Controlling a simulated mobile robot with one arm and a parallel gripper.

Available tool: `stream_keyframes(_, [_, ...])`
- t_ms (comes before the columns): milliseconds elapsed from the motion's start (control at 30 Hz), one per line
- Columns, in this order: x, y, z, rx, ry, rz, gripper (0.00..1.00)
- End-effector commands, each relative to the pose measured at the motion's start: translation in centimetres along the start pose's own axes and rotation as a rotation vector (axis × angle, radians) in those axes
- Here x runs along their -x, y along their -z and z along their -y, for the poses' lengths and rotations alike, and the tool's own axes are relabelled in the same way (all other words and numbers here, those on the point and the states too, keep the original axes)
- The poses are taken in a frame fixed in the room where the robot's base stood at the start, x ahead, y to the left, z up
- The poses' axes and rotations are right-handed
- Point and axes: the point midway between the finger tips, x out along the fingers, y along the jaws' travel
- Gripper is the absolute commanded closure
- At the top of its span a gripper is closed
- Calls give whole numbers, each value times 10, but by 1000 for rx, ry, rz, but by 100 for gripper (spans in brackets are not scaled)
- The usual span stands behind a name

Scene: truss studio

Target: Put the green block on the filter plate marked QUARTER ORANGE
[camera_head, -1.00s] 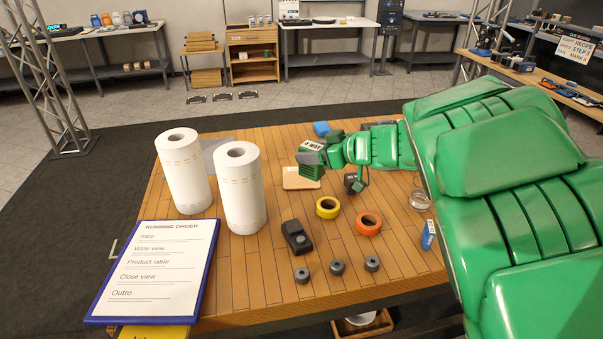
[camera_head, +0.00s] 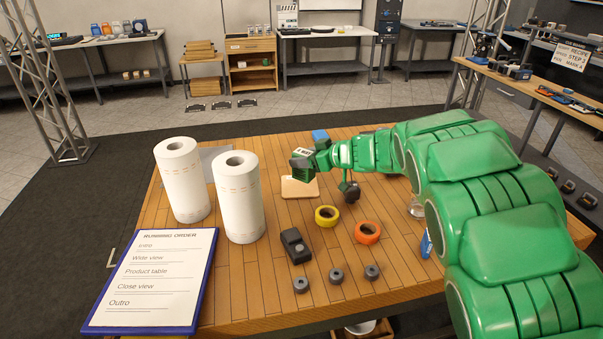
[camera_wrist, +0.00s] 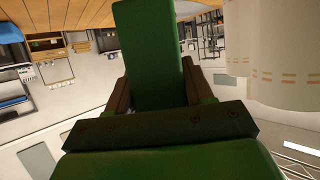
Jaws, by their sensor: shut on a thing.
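The green block (camera_wrist: 148,50) stands out long and flat between my gripper's fingers in the wrist view. My gripper (camera_wrist: 158,92) is shut on it. In the head view my gripper (camera_head: 303,163) is over the far middle of the wooden table, just above and behind a pale tan plate (camera_head: 299,188). The block is hard to tell from my green arm there. No marking QUARTER ORANGE is readable on any plate. A grey sheet (camera_head: 209,158) lies partly hidden behind the paper rolls.
Two white paper rolls (camera_head: 183,180) (camera_head: 239,197) stand upright left of my gripper. A yellow tape roll (camera_head: 326,216), an orange tape roll (camera_head: 367,232), a black device (camera_head: 296,246) and small grey cylinders (camera_head: 336,276) lie in front. A clipboard (camera_head: 152,281) lies front left.

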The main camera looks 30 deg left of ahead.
Motion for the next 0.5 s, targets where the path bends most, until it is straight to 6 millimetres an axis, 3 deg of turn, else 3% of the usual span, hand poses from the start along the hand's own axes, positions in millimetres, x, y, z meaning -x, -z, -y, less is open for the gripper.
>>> stream_keyframes(500, [-37,-30,-25,-1,-1,1,91])
